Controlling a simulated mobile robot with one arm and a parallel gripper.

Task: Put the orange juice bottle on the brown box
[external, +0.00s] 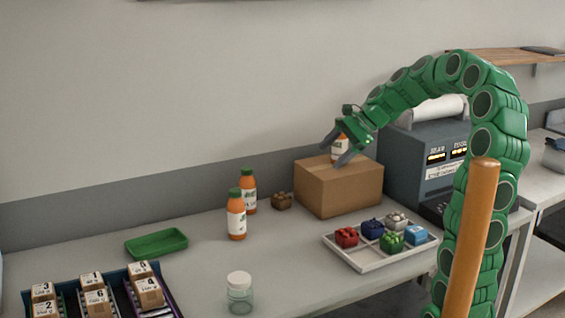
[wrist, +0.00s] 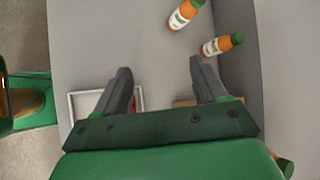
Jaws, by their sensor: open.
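Two orange juice bottles with white labels and green caps stand close together on the table, a front one (external: 236,214) and a rear one (external: 249,190). They also show at the top of the wrist view, one bottle (wrist: 186,13) above the other bottle (wrist: 221,46). The brown box (external: 338,190) stands to their right, against the wall. A third orange and white bottle (external: 340,146) shows at the top of the box, partly hidden by my gripper. My gripper (external: 337,151) is open above the box, with nothing seen between its fingers (wrist: 160,75) in the wrist view.
A white tray (external: 342,252) with several coloured blocks lies in front of the box. A small brown block (external: 282,201), a clear jar (external: 239,293) and a green tray (external: 156,244) are to the left. A grey machine (external: 425,155) stands right of the box.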

